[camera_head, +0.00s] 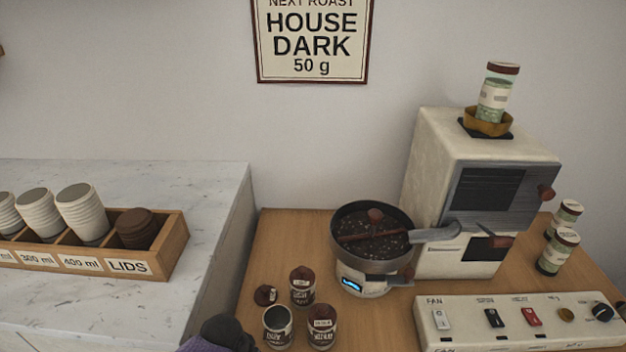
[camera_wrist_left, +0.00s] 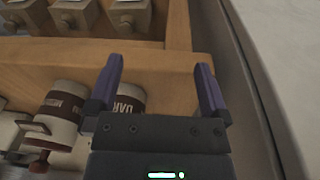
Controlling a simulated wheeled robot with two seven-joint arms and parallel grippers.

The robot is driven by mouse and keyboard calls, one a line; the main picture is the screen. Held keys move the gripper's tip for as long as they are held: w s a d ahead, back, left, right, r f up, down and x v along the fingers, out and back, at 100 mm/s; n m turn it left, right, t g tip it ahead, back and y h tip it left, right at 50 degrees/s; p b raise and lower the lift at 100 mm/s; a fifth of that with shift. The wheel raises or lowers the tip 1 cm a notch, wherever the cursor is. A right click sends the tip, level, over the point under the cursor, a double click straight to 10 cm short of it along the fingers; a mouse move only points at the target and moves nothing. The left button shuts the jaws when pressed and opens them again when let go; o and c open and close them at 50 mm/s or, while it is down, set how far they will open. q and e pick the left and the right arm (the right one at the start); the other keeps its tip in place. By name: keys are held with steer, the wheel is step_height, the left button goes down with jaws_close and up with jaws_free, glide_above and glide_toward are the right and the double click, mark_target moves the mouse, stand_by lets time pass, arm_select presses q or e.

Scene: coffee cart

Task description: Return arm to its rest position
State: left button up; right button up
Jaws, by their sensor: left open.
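My left gripper (camera_wrist_left: 159,65) is open in the left wrist view, its two purple fingers spread with nothing between them. Whether a finger touches a canister I cannot tell. In the head view, a purple and black part of my left arm shows at the bottom edge, left of the small tins. My right gripper is in neither view.
On the wooden top stand an open tin (camera_head: 278,328), lidded tins (camera_head: 302,288) (camera_head: 322,328), a round pan of dark beans (camera_head: 372,240), a cream roaster (camera_head: 425,190) and a switch panel (camera_head: 520,322). A cup and lid tray (camera_head: 160,262) sits on the marble counter (camera_head: 90,310) at left.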

arm_select(q)
steer(key=s+a+f, duration=0.4)
steer(key=s+f, duration=0.9)
steer(key=s, duration=0.4)
steer(key=s+f, duration=0.2)
steer(key=s, duration=0.7)
steer(key=s+a+f+m+y, duration=0.1)
steer(key=s, duration=0.8)
steer(key=shift+a+f+g, duration=0.25)
steer(key=shift+f+g, duration=0.05)
steer(key=shift+f, duration=0.05)
